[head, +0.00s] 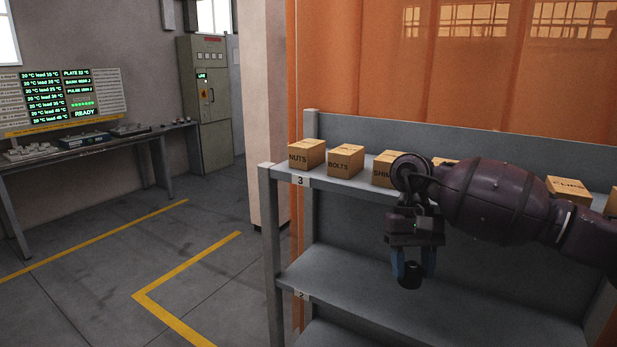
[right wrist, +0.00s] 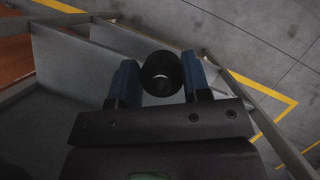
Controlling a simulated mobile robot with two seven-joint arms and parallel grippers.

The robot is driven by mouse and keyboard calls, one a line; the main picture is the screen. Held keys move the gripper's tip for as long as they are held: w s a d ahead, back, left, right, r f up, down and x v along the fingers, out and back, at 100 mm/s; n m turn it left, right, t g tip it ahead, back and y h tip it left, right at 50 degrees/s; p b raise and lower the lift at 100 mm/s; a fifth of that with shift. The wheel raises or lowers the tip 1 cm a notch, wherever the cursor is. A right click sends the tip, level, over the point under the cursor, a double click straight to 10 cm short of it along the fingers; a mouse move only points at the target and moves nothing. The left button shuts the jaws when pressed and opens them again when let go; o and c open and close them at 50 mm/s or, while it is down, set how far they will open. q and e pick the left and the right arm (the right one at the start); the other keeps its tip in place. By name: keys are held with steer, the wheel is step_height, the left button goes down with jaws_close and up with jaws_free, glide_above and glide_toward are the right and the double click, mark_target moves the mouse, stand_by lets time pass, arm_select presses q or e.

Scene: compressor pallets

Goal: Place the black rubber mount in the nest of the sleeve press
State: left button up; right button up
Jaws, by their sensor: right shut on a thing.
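The black rubber mount (head: 412,271) is a small dark cylinder. It hangs between the fingers of my right gripper (head: 413,268), which is shut on it and points down in front of the grey shelf rack. My left gripper is not in view.
The grey shelf rack (head: 400,285) holds several labelled boxes on its top shelf, including NUTS (head: 306,154) and BOLTS (head: 345,161). The lower shelf is bare where visible. A bench (head: 95,150) with a lit display (head: 62,97) stands far left. Open floor with yellow lines lies between.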

steer(key=s+d+f, duration=0.2)
steer(key=s+f, duration=0.6)
steer(key=f, duration=0.4)
steer(key=shift+d+f, duration=0.25)
steer(key=shift+d, duration=0.05)
steer(key=shift+a, duration=0.1)
